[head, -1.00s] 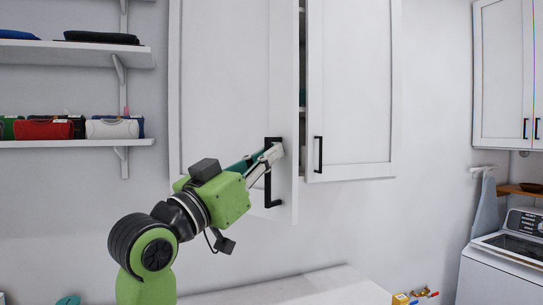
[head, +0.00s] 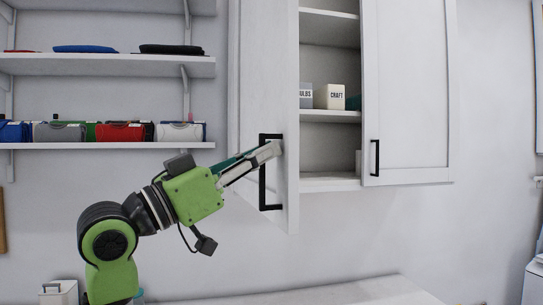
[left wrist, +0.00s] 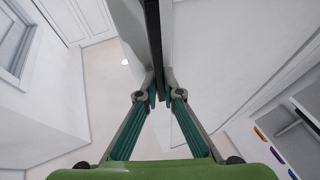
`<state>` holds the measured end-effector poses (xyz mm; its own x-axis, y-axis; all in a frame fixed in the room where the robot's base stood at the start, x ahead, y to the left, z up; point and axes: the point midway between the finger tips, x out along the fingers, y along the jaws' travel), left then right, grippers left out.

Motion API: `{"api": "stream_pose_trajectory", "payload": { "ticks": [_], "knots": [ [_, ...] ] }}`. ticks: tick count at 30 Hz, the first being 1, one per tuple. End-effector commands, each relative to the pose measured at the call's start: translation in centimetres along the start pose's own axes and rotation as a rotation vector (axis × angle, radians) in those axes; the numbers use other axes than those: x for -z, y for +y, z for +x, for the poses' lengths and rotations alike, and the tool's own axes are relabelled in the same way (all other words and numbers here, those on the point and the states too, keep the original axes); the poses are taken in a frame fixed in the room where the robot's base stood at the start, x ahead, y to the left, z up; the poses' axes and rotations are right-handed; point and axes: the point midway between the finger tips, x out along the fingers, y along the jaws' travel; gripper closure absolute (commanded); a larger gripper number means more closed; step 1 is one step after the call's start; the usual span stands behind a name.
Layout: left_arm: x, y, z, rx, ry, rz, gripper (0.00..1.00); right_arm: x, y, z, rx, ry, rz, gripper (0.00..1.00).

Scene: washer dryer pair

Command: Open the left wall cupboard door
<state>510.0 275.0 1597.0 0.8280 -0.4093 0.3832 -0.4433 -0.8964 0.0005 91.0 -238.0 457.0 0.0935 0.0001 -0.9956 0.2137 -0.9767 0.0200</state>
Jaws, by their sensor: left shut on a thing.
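The left cupboard door (head: 266,75) is white and stands partly open, swung out to the left. Its black bar handle (head: 263,190) is upright near the door's free edge. My left gripper (head: 274,150) is shut on the upper part of this handle. In the left wrist view, the two fingertips (left wrist: 160,84) close on either side of the dark handle bar (left wrist: 154,35). The inside of the cupboard (head: 330,80) shows between the doors. The right cupboard door (head: 408,85) is shut. My right gripper is not in view.
Inside the cupboard, a box marked CRAFT (head: 330,97) and another labelled box (head: 306,96) stand on a shelf. Open wall shelves (head: 100,146) with folded cloths and rolled items are at the left. A white surface (head: 360,291) lies below.

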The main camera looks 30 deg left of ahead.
Motion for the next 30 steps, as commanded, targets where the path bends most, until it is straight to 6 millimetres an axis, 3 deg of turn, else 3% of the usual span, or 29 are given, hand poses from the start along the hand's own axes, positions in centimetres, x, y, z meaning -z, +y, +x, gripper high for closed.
{"api": "stream_pose_trajectory", "payload": {
  "ticks": [8, 11, 23, 30],
  "knots": [
    [0.1, -0.1, 0.0, 0.002, 0.003, 0.001, 1.00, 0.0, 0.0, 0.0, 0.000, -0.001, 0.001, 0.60],
    [0.1, -0.1, 0.0, 0.002, 0.002, 0.000, 0.77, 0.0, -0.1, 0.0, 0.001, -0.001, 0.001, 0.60],
    [0.0, -0.1, -0.3, 0.002, 0.000, 0.000, 0.77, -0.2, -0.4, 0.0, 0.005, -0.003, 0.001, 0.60],
    [-0.1, -0.2, -3.9, 0.005, -0.002, 0.002, 0.77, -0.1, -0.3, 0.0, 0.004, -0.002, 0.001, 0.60]
  ]
}}
